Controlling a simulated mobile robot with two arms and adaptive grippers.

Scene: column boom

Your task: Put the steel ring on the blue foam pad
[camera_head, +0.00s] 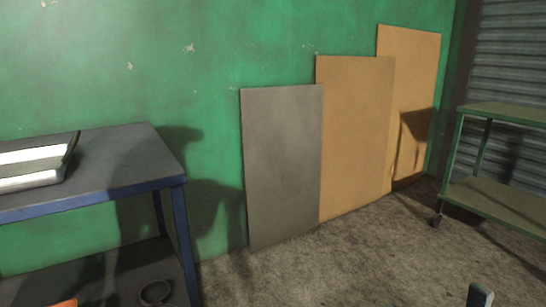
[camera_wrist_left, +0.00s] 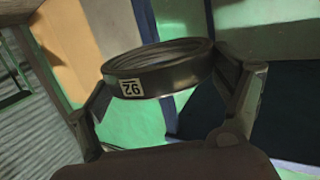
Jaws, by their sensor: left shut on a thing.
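My left gripper (camera_wrist_left: 164,72) is shut on a dark metal ring (camera_wrist_left: 160,82) in the left wrist view. My left gripper and this held ring cannot be made out in the head view. Another dark ring (camera_head: 155,292) lies on the lower shelf of the table at the left of the head view. I cannot make out the blue foam pad in either view.
A blue-framed table (camera_head: 125,165) stands at left, with a pale box (camera_head: 32,166) on top. An orange thing (camera_head: 66,303) is cut off at the bottom. Several boards, one grey (camera_head: 283,165), lean on the green wall. A green cart (camera_head: 495,200) stands right. Floor between is clear.

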